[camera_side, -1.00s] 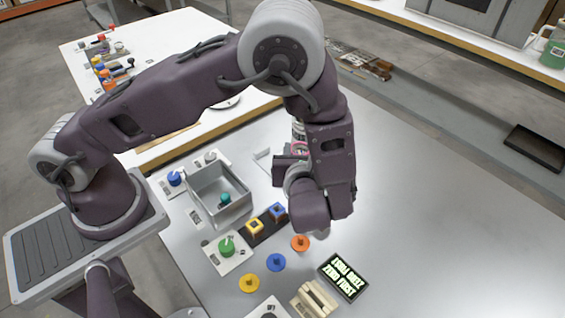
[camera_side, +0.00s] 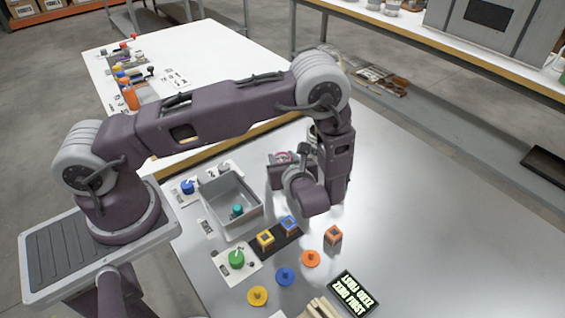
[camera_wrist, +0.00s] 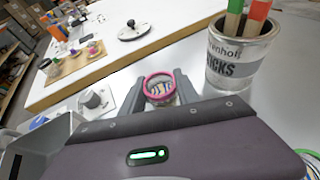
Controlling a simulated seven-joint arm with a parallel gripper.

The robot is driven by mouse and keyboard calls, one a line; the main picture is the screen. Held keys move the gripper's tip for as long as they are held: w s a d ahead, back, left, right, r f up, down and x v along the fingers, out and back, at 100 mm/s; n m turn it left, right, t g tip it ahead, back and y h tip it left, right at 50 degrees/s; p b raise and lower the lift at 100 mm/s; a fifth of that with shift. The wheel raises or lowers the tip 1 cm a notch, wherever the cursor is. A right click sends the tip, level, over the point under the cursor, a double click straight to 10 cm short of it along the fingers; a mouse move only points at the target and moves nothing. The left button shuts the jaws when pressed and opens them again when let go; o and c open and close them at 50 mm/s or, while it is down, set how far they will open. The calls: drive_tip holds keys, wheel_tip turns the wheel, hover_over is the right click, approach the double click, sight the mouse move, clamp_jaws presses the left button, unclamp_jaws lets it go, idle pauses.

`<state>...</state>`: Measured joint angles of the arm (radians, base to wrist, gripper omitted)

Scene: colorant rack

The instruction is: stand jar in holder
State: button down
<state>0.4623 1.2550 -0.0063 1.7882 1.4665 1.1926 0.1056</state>
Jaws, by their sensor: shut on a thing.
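A small jar with a pink rim (camera_wrist: 158,88) sits between the fingers of my gripper (camera_wrist: 160,92) in the wrist view. In the side view the pink rim (camera_side: 284,157) shows beside my gripper (camera_side: 288,165), above the table right of the grey bin. My gripper is shut on the jar. I cannot pick out the jar's holder with certainty.
A can of stir sticks (camera_wrist: 243,55) stands close right of my gripper. A grey bin (camera_side: 212,184) holds a teal item (camera_side: 237,209). The table's right side is clear.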

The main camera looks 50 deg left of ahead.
drive_tip(key=shift+f, duration=0.6)
drive_tip(key=shift+f, duration=0.2)
